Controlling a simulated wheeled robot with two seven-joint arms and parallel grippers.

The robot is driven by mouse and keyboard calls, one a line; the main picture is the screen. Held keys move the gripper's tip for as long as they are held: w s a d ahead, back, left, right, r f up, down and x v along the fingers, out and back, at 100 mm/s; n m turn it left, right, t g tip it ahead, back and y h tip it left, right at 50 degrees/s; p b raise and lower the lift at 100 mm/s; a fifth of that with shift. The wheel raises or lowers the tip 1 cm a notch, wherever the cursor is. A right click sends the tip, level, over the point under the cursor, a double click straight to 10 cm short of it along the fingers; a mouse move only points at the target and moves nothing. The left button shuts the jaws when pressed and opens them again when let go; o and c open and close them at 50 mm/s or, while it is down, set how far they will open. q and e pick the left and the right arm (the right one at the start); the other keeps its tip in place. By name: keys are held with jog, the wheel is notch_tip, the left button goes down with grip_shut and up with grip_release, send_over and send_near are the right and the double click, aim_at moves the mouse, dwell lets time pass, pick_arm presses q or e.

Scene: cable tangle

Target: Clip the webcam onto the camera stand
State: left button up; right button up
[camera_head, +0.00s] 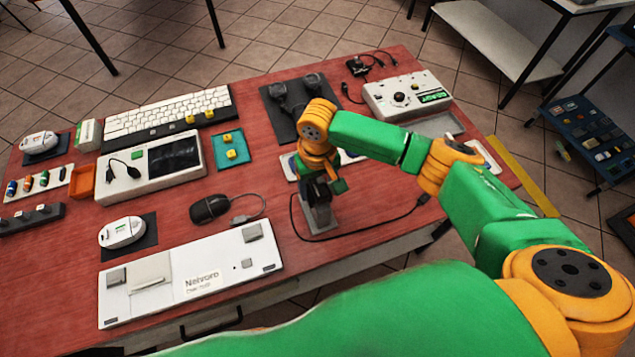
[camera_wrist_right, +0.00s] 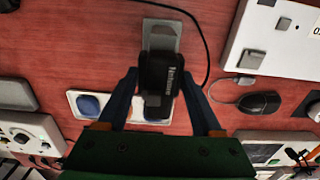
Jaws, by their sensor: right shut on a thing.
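The black webcam (camera_wrist_right: 160,78), with white lettering, is between the two fingers of my right gripper (camera_wrist_right: 161,76) in the right wrist view. In the head view the gripper (camera_head: 318,188) points down over the table, and the webcam (camera_head: 321,206) shows only as a dark shape below it. A grey piece that looks like the camera stand (camera_head: 322,226) is directly beneath; its flat grey end (camera_wrist_right: 162,36) also shows beyond the webcam in the wrist view. I cannot tell whether webcam and stand touch or are clipped. A black cable loops beside them. My left gripper is out of view.
A black mouse (camera_head: 209,208) and white Network panel (camera_head: 190,275) lie to the left. A white keyboard (camera_head: 168,115) and white device (camera_head: 150,168) are farther back. A white box (camera_head: 406,94) stands back right. The table's front edge is close to the stand.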

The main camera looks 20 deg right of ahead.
jog(key=shift+f, duration=0.3)
dwell(0.5)
jog(key=o, duration=1.6)
jog(key=shift+c, duration=0.2)
